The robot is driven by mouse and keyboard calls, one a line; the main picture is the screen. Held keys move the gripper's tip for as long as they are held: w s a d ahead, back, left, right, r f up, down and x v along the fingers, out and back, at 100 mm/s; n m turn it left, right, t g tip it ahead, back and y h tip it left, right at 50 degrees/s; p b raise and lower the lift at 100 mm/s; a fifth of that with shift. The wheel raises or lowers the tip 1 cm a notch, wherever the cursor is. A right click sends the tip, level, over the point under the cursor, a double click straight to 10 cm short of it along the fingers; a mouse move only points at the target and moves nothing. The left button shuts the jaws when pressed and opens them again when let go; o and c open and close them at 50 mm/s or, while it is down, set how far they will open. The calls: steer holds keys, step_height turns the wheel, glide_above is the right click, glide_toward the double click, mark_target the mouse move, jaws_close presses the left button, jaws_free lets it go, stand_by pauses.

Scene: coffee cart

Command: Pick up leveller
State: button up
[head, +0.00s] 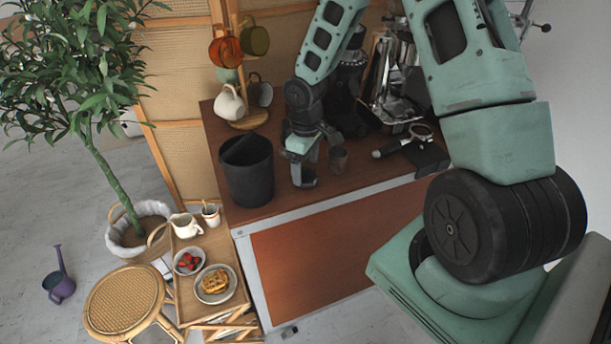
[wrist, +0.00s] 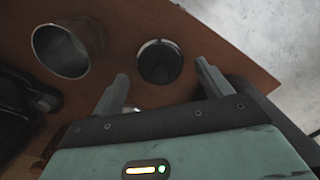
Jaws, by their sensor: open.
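A short dark round piece with a grey rim, which I take to be the leveller, stands on the brown counter near its front edge (head: 304,179). In the wrist view the leveller (wrist: 160,62) shows from above, just beyond the fingertips and roughly between their lines. My gripper (head: 303,153) is above the counter and points down toward it. In the wrist view my gripper (wrist: 162,78) has its two fingers wide apart with nothing held. A small shiny part shows low beside the left finger; I cannot tell what it is.
A black bin (head: 247,174) stands to the left. A portafilter (head: 402,143) lies to the right. A mug stand (head: 247,121) is behind.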

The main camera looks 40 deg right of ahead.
mark_target(306, 175)
steer(key=shift+f, duration=1.15)
steer(key=c, duration=1)
